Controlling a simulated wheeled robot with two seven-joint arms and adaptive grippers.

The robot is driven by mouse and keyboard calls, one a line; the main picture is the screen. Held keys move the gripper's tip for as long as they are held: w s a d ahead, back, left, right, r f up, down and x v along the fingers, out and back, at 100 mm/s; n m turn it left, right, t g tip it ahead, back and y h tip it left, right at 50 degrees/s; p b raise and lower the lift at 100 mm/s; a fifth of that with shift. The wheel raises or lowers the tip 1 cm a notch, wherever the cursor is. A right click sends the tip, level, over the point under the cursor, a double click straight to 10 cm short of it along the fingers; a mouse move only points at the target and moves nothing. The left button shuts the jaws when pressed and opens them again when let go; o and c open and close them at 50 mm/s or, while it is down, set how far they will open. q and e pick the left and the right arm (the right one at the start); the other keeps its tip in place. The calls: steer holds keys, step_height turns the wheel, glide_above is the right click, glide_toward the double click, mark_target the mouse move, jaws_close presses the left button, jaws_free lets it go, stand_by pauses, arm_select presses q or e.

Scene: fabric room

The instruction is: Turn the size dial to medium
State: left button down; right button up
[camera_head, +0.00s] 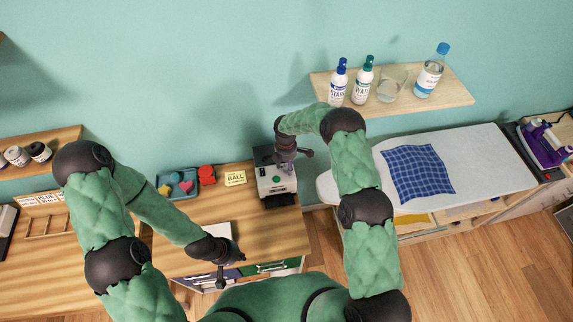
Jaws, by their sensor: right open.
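A small black and white machine (275,183) stands at the right end of the wooden desk. A small green spot shows on its light front part; I cannot make out a size dial or its setting. My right gripper (287,157) is over the upper part of the machine and hides some of it. It is open, and I cannot tell whether it touches the machine. My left gripper (226,264) is low over the desk's front edge, left of the machine. Its fingers are too small and dark to read.
A blue tray (163,177) with coloured shapes, a red item (207,174) and a yellow card (235,178) lie left of the machine. A wall shelf (448,98) holds bottles and a glass jug. An ironing board (475,160) with blue checked cloth (417,172) is at right.

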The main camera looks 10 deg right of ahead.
steer(key=shift+f, duration=0.15)
jaws_close()
steer(key=m+b, duration=0.4)
steer(key=b, duration=0.2)
steer(key=shift+f+m+b, duration=0.15)
steer(key=shift+m+b, duration=0.2)
steer(key=shift+m, duration=0.05)
steer(key=shift+m+b, duration=1.6)
steer(key=shift+m, duration=0.3)
steer(key=shift+d+y, duration=0.1)
steer(key=shift+y, duration=0.2)
